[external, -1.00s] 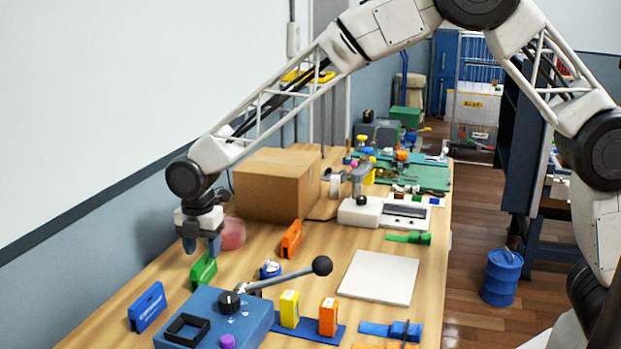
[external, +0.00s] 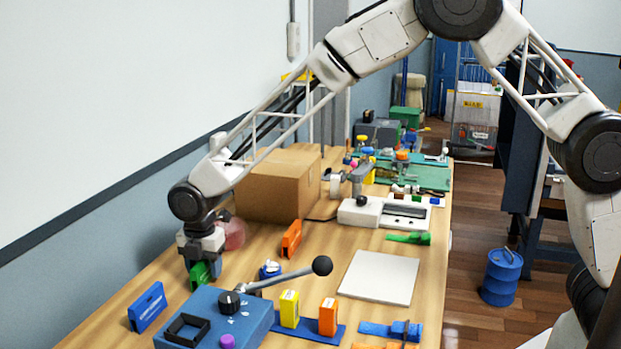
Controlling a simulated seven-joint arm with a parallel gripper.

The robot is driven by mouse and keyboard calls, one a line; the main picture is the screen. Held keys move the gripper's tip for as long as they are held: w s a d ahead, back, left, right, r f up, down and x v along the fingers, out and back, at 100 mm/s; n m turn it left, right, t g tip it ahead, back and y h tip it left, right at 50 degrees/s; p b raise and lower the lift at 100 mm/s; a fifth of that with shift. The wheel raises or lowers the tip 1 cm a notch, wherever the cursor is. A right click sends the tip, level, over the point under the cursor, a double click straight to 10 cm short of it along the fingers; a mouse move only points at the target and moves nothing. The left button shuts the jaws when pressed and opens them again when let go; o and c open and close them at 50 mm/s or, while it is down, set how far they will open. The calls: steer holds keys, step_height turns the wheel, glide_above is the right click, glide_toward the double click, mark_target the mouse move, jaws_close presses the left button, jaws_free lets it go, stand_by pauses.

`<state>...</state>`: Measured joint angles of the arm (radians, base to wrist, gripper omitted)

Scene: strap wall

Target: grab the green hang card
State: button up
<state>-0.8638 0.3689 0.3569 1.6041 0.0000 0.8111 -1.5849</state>
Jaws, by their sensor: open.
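The green hang card (external: 199,276) stands on the wooden table, left of centre in the external view. My gripper (external: 203,268) points down right over it. Its dark fingers reach down to the card's level and hide the card's upper part and right side. The gripper is open. I cannot tell whether the fingers straddle the card or touch it.
A blue card (external: 148,307) stands to the left and an orange card (external: 291,239) to the right. A blue lever press (external: 215,318) is in front. A cardboard box (external: 278,187) and a blurred pink round thing (external: 235,233) are behind. A white plate (external: 380,277) lies to the right.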

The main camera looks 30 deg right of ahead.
steer(key=shift+c, duration=0.5)
jaws_close()
steer(key=shift+r, duration=5.05)
